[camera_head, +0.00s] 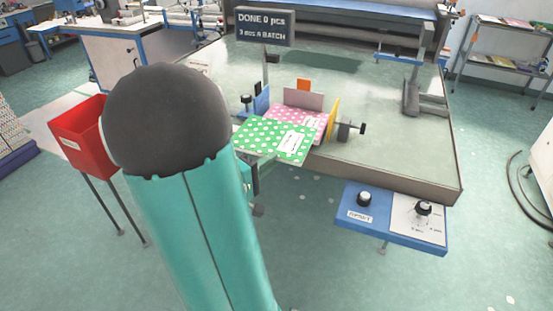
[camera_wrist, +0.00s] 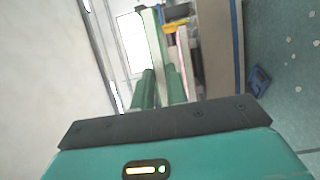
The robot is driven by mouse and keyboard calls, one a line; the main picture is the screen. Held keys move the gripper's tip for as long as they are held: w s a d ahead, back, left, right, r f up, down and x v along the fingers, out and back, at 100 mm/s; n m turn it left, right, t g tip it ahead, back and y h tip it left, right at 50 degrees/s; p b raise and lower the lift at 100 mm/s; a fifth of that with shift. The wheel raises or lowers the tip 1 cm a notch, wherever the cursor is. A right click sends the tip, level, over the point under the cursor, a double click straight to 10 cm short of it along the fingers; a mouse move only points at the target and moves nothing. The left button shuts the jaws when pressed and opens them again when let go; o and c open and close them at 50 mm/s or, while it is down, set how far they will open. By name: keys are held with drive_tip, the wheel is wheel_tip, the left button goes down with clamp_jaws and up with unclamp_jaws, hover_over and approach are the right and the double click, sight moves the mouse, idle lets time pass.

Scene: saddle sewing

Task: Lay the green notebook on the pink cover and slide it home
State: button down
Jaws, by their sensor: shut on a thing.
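The green notebook (camera_head: 262,140) with white dots and a white label lies flat over the near left part of the pink cover (camera_head: 308,121), overhanging the table's near edge. The pink dotted cover shows behind and to the right of it; the rest is hidden. In the wrist view, my gripper (camera_wrist: 160,78) is shut on the green notebook (camera_wrist: 153,42), seen edge-on between the fingers. The pink cover's edge (camera_wrist: 182,52) runs close beside it. Whether the two touch cannot be told. In the head view my arm hides most of the gripper.
A grey upright plate (camera_head: 303,98) stands behind the cover, a yellow plate (camera_head: 334,119) with a knob to its right, and a blue bracket (camera_head: 262,101) to its left. A red bin (camera_head: 80,132) stands left. A blue control panel (camera_head: 376,218) juts out front right. The table's right is mostly clear.

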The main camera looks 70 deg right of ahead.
sight(286, 140)
drive_tip(key=d, duration=0.4)
drive_tip(key=s+d, duration=0.1)
drive_tip(key=d, duration=0.3)
drive_tip(key=d+f, duration=0.1)
drive_tip(key=d, duration=0.3)
drive_tip(key=shift+s+d+f, duration=0.1)
drive_tip(key=shift+s, duration=0.1)
drive_tip(key=shift+d+f, duration=0.1)
drive_tip(key=shift+f, duration=0.6)
drive_tip(key=shift+f, duration=0.35)
idle(0.7)
drive_tip(key=c, duration=1.3)
unclamp_jaws()
drive_tip(key=shift+f, duration=0.15)
